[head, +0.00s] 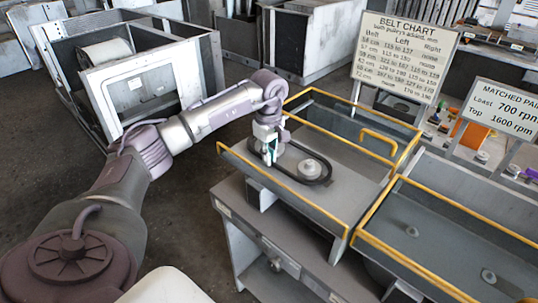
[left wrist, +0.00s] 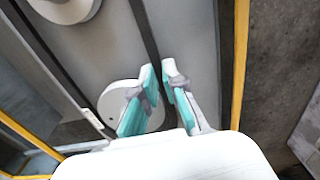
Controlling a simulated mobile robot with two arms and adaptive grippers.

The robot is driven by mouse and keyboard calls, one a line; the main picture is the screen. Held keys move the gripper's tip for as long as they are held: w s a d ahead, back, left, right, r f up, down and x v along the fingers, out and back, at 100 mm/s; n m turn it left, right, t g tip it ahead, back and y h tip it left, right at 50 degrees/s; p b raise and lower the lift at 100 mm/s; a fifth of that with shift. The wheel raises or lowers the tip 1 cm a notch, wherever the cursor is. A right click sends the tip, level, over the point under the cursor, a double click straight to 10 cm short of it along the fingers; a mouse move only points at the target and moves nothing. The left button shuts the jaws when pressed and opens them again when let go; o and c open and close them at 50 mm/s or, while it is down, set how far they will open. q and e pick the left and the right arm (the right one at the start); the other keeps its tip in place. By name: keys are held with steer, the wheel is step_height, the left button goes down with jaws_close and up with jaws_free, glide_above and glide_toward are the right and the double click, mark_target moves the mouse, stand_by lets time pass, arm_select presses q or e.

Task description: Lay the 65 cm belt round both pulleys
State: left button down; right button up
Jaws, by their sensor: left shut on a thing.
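The dark belt (head: 322,182) lies as a loop in the yellow-railed grey housing. In the head view it curves around the right pulley (head: 309,168). My left gripper (head: 268,150) is at the left end of the loop and hides most of that end. In the left wrist view the gripper (left wrist: 167,75) is shut on a strand of the belt (left wrist: 147,35), beside a light round pulley (left wrist: 118,97). Another pulley (left wrist: 65,6) shows at the top edge. Whether the belt sits in either groove, I cannot tell. My right gripper is out of view.
The housing's yellow rail (head: 285,197) runs along its near edge. A belt chart sign (head: 408,45) stands behind it, and a speed sign (head: 505,110) stands to the right. A second railed tray (head: 450,240) adjoins at the right. A grey cabinet (head: 135,75) stands at the back left.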

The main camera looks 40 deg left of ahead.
arm_select(q)
steer(key=shift+f, duration=0.2)
steer(key=c, duration=1.2)
jaws_free()
steer(key=shift+r, duration=0.15)
step_height(320, 180, up, 7)
steer(key=p, duration=0.5)
steer(key=shift+r, duration=0.15)
steer(key=shift+s, duration=0.1)
